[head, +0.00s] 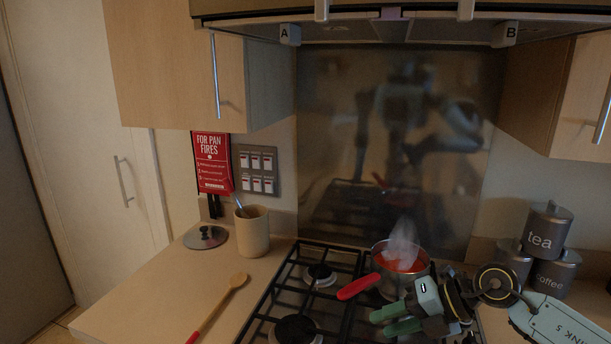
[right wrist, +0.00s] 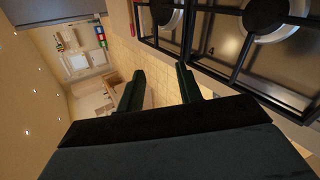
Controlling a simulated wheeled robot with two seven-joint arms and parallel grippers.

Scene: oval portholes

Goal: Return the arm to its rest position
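My right arm comes in from the right in the head view. Its gripper (head: 388,320) is over the right part of the hob, in front of the pan (head: 412,284) with red contents and rising steam. In the right wrist view the two green fingers (right wrist: 160,88) stand apart with nothing between them. The pan's red handle (head: 359,286) points left, close to the gripper; I cannot tell the exact gap. My left gripper is not in view.
The black-grated hob (head: 318,277) fills the centre. Left of it are a wooden spoon (head: 238,281), a utensil pot (head: 253,232) and a lid (head: 205,237). Dark canisters (head: 548,229) stand at right. The hood (head: 400,32) overhangs above. Bare counter (head: 140,305) lies at left.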

